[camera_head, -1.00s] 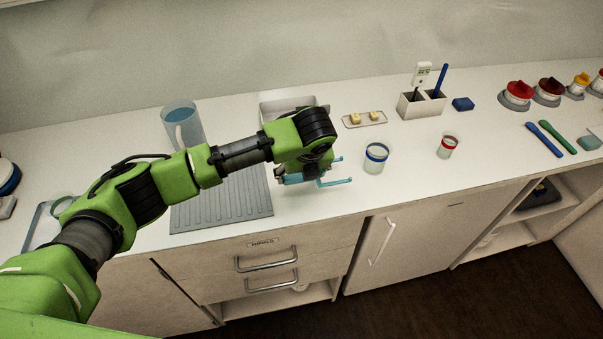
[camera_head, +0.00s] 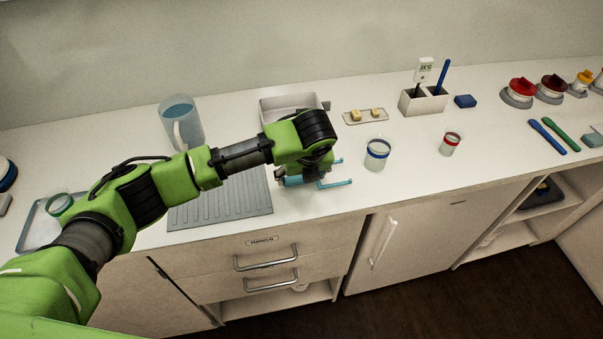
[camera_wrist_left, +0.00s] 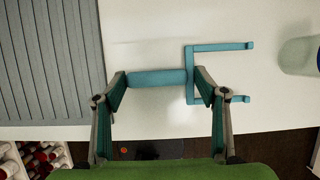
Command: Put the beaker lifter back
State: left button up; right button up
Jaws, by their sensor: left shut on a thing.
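The beaker lifter (camera_head: 337,184) is a light blue two-pronged fork with a straight handle. In the left wrist view the beaker lifter (camera_wrist_left: 157,78) lies across the jaws, its prongs pointing right. My left gripper (camera_head: 303,180) is shut on the handle, over the counter just right of the grey ribbed mat. In the left wrist view the fingers of my left gripper (camera_wrist_left: 158,84) are at the two ends of the handle. My arm hides part of the lifter in the head view; its height above the counter is hard to tell. My right gripper is out of view.
A blue-banded beaker (camera_head: 377,155) stands right of the lifter, a red-banded one (camera_head: 450,145) farther right. A white bin (camera_head: 285,105) is behind my gripper. A blue jug (camera_head: 180,124) stands behind the grey mat (camera_head: 230,203). The counter's front edge is near.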

pick_arm(q)
jog(key=shift+f, duration=0.3)
jog(key=o, duration=1.3)
jog(key=shift+o, duration=0.2)
jog(key=shift+r, duration=0.15)
jog(key=v, duration=1.1)
jog(key=shift+r, duration=0.35)
